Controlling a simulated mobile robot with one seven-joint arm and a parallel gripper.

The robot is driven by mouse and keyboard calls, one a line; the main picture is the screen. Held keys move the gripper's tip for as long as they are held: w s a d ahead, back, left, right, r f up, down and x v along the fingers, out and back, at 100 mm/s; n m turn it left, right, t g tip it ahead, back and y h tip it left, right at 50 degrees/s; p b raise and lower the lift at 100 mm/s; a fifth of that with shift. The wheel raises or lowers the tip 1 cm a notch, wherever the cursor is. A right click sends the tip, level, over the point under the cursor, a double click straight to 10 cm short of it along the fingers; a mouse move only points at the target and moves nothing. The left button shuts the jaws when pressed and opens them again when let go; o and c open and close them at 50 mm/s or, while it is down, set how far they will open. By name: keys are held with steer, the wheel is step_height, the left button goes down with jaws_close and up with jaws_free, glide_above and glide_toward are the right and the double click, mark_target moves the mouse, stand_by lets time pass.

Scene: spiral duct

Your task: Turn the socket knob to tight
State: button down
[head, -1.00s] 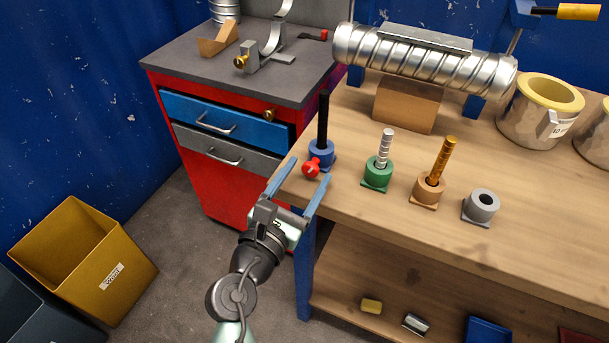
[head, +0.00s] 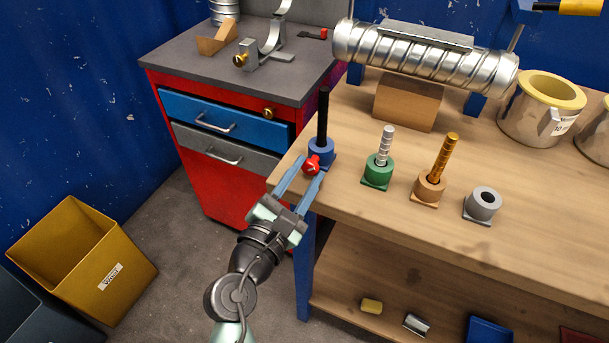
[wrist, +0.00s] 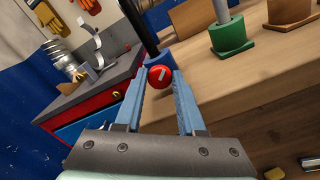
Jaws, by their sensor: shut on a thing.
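The blue socket (head: 321,150) stands at the left corner of the workbench with a black rod (head: 322,115) upright in it. Its red knob (head: 312,165) faces my side and carries a white mark. My gripper (head: 306,176) is shut on the red knob, one finger on each side. In the wrist view the red knob (wrist: 161,76) sits between the blue fingertips (wrist: 161,80), and its white line is tilted. The blue socket is partly hidden there behind the knob and fingers.
Green (head: 378,172), orange (head: 429,188) and grey (head: 482,204) sockets stand to the right on the workbench (head: 370,215). A red tool cabinet (head: 222,190) is at the left. A spiral duct (head: 425,56) lies at the back. A yellow bin (head: 85,262) stands on the floor.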

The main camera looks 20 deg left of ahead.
steer(key=shift+m, duration=0.3)
steer(key=c, duration=0.5)
jaws_free()
